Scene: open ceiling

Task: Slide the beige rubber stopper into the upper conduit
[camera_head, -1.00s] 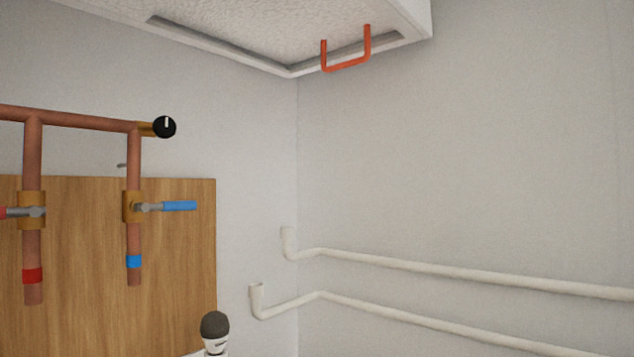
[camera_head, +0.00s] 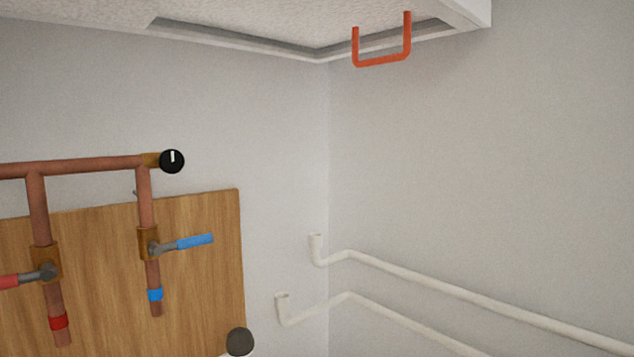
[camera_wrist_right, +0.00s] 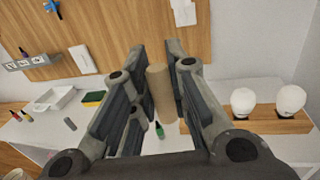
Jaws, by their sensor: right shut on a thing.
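The beige rubber stopper (camera_wrist_right: 160,97), a plain cylinder, is between the fingers of my right gripper (camera_wrist_right: 166,72) in the right wrist view. The gripper is shut on it. Two white conduits show in the head view at the room corner. The upper conduit (camera_head: 435,286) runs along the right wall and bends up into an open end (camera_head: 316,240) near the corner. The lower conduit (camera_head: 395,319) has a similar upturned end to its lower left. Neither gripper shows in the head view, and my left gripper is in no view.
A wooden board (camera_head: 200,270) carries copper pipes with red and blue valve handles. An orange U-shaped handle (camera_head: 383,61) hangs from the ceiling panel. A dark rounded top (camera_head: 240,341) shows below. The wrist view shows a white counter with a tray (camera_wrist_right: 55,98), sponge and bottles.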

